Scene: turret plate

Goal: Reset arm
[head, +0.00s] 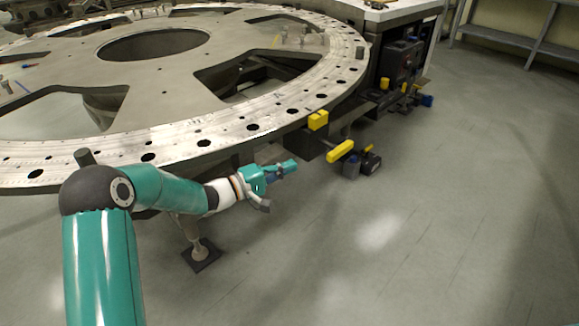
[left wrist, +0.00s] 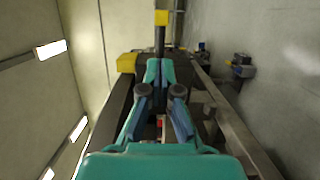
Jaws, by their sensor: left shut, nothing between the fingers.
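My left arm comes in from the lower left in the head view and reaches out beside the front rim of the large round turret plate (head: 235,130). My left gripper (head: 290,166) is teal, shut and empty, in front of the plate's edge. In the left wrist view the left gripper (left wrist: 160,68) shows its two teal fingers together with nothing between them. Beyond its tips, a yellow-ended bar (left wrist: 161,18) stands up. My right gripper is in neither view.
Yellow-handled fittings (head: 340,151) stick out from the plate's side, to the right of the left gripper. A dark cabinet (head: 402,62) stands at the back right. A support foot (head: 201,254) rests below the arm. The grey floor (head: 440,220) at the right is open.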

